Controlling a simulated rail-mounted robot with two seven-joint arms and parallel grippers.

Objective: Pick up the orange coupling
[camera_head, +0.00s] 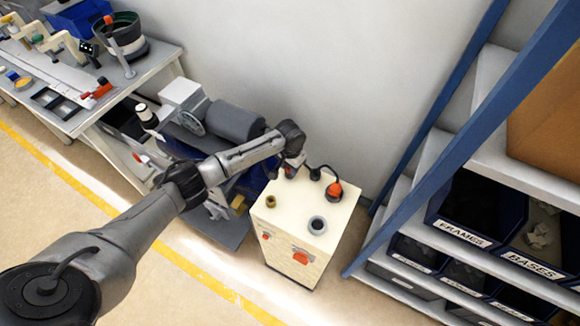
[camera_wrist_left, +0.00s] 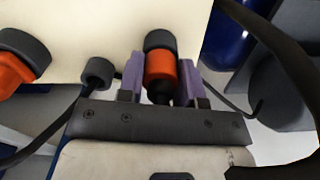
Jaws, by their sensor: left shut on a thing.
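The orange coupling (camera_wrist_left: 161,70) shows between my left gripper's purple fingers in the left wrist view. It has an orange middle band and dark ends. My left gripper (camera_head: 291,166) is shut on it at the far left corner of the cream cabinet top (camera_head: 295,218). In the head view the coupling is mostly hidden, with only a little orange showing under the gripper. I cannot tell whether it still touches the cabinet top. My right gripper is in neither view.
An orange and dark part (camera_head: 335,190) with a black cable stands on the cabinet's far right. Blue-framed shelves (camera_head: 435,190) rise at right; a workbench (camera_head: 75,115) stands at left.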

